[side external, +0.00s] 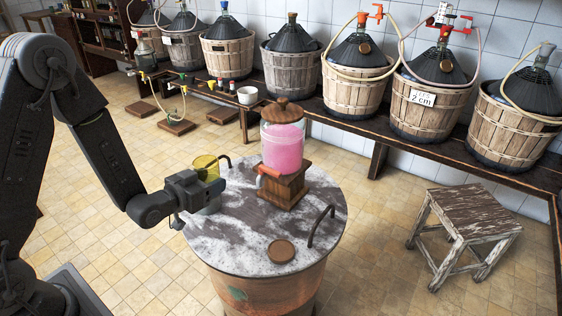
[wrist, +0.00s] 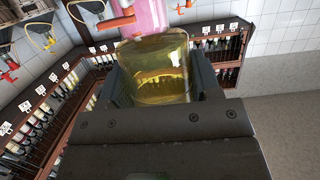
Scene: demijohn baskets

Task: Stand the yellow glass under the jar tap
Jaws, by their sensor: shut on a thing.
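The yellow glass (side external: 206,166) is see-through and in my gripper (side external: 207,186), over the left part of the round table top (side external: 240,250). In the wrist view the glass (wrist: 160,75) sits between the two jaws (wrist: 160,88), which are shut on it. I cannot tell whether its base touches the table. The pink jar (side external: 282,147) with a wooden lid stands on a wooden block (side external: 284,186) to the right of the glass. Its orange tap (side external: 268,171) points towards the lower left. In the wrist view the tap (wrist: 116,22) is just above and left of the glass rim.
A cork disc (side external: 281,251) lies at the front of the table top. Dark handles rise at its right (side external: 321,226) and back left (side external: 226,161). A wooden stool (side external: 468,220) stands at the right. Demijohn baskets (side external: 345,98) line the bench behind.

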